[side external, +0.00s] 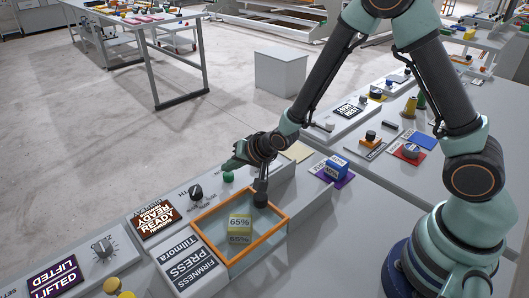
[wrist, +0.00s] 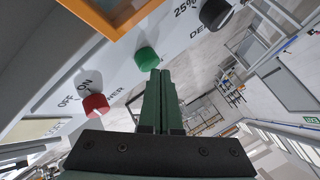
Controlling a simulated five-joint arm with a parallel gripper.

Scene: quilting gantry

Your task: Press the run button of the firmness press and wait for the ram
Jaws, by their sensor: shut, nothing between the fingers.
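The firmness press (side external: 187,262) has an orange-framed clear window with a yellow block marked 65% (side external: 240,222) inside. Its dark display (side external: 155,220) reads READY. The green button (side external: 228,177) sits on the panel, right of the black depth knob (side external: 195,192); it also shows in the wrist view (wrist: 147,58). My gripper (side external: 234,163) is shut and empty, just above the green button. In the wrist view its fingertips (wrist: 160,72) are beside or at the button's edge; I cannot tell whether they touch. The ram is not clearly visible.
A red power knob (wrist: 95,106) is close to the green button. The orange frame (wrist: 118,15) is nearby. A second panel with a LIFTED display (side external: 56,278) stands at lower left.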

